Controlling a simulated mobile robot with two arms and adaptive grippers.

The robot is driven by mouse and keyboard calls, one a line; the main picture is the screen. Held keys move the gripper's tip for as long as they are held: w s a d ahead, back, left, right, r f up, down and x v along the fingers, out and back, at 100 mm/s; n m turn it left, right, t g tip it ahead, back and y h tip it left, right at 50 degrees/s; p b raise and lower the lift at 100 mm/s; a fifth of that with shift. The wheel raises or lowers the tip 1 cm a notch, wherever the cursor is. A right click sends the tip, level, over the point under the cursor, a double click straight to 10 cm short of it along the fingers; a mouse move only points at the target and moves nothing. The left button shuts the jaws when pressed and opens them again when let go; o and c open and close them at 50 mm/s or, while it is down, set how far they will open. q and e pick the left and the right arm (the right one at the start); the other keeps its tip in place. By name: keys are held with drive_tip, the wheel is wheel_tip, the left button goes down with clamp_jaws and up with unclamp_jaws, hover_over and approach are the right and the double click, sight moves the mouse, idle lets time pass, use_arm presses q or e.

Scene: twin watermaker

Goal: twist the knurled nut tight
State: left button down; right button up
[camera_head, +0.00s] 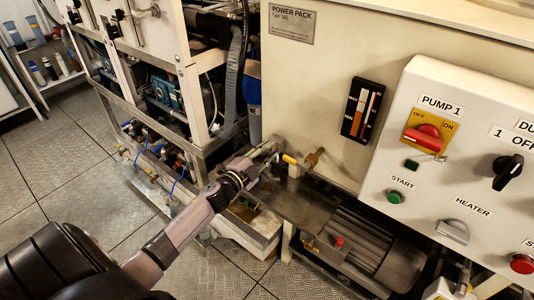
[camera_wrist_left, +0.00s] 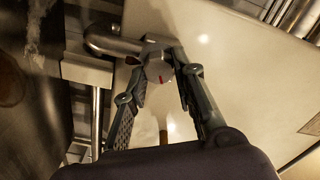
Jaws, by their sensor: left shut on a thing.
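My left gripper (camera_head: 268,152) reaches in from the left in the head view, to the pipework at the lower left corner of the power pack. In the left wrist view its two fingers (camera_wrist_left: 157,68) close from both sides on a small grey round fitting with a red mark, which I take to be the knurled nut (camera_wrist_left: 155,74). A bent metal pipe (camera_wrist_left: 108,43) runs up to this fitting from the left. The knurling cannot be made out, and the nut is hidden by the fingers in the head view. My right gripper is not in view.
A brass-coloured handle (camera_head: 315,157) and a yellow-tipped part (camera_head: 290,159) stand just right of the gripper. A metal plate (camera_head: 297,202) and a motor (camera_head: 360,240) lie below. The control panel (camera_head: 455,180) juts out at the right. Open floor (camera_head: 95,200) lies left.

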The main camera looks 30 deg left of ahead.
use_arm(q)
drive_tip(key=m, duration=0.2)
drive_tip(key=m+b, duration=0.1)
drive_tip(key=m, duration=0.2)
drive_tip(key=shift+f+m, duration=0.2)
drive_tip(key=shift+m, duration=0.1)
drive_tip(key=shift+d, duration=0.1)
idle(1.8)
drive_tip(key=c, duration=1.3)
unclamp_jaws()
drive_tip(key=shift+s, duration=0.1)
drive_tip(key=s, duration=0.8)
drive_tip(key=s+a, duration=0.1)
drive_tip(key=s, duration=0.2)
drive_tip(key=shift+s, duration=0.4)
